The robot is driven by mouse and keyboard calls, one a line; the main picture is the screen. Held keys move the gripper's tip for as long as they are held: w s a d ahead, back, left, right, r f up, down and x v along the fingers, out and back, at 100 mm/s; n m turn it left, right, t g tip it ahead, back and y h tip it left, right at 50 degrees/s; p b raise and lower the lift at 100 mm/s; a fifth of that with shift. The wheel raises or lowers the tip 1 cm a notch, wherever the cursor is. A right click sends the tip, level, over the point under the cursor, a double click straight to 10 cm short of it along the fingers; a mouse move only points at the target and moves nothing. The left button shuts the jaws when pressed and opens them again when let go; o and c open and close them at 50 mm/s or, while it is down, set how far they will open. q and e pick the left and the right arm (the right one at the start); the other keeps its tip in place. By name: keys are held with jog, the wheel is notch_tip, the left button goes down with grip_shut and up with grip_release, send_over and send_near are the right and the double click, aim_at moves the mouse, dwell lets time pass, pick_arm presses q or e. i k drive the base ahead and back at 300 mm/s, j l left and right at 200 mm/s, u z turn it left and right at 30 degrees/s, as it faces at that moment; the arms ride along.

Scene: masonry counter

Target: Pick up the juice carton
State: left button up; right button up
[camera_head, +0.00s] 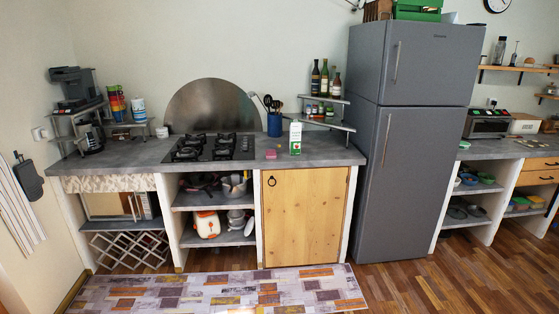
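The juice carton (295,139) is a small white and green box. It stands upright on the grey masonry counter (330,153), above the wooden cabinet door and to the right of the stove. Nothing covers it in the head view. Neither of my grippers shows in this view.
A pink block-like item (270,154) lies left of the carton, with a blue utensil holder (274,125) behind. A corner shelf (335,125) with bottles is behind right. The gas stove (211,147) is left, the grey fridge (416,150) right. A patterned rug (220,290) lies in front.

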aim_at(295, 129)
jog(key=i, duration=1.1)
jog(key=i+j+z, duration=0.1)
jog(key=i, duration=0.95)
